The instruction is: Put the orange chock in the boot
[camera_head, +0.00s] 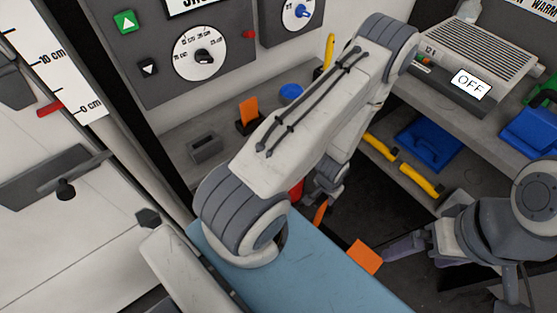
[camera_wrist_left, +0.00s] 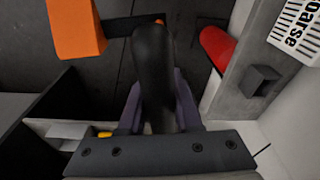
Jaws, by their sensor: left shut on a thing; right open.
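An orange block (camera_head: 365,257), which I take for the chock, shows at the right edge of the blue panel in the head view. My right gripper (camera_head: 392,251) is open just right of it; contact is unclear. My left gripper (camera_head: 325,190) is partly hidden behind its own arm. In the left wrist view my left gripper (camera_wrist_left: 157,118) is shut on a dark, rounded handle (camera_wrist_left: 153,62). An orange piece (camera_head: 320,213) shows below that gripper; whether it belongs to the handle is unclear. An orange block (camera_wrist_left: 76,28) also appears upper left there. I cannot identify the boot with certainty.
Another orange piece (camera_head: 248,110) stands in a dark holder on the back shelf, beside a grey box (camera_head: 204,148) and a blue round thing (camera_head: 290,93). A blue tray (camera_head: 428,146) and yellow-handled tools (camera_head: 420,180) lie on the right shelf. A red object (camera_wrist_left: 216,47) is near my left gripper.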

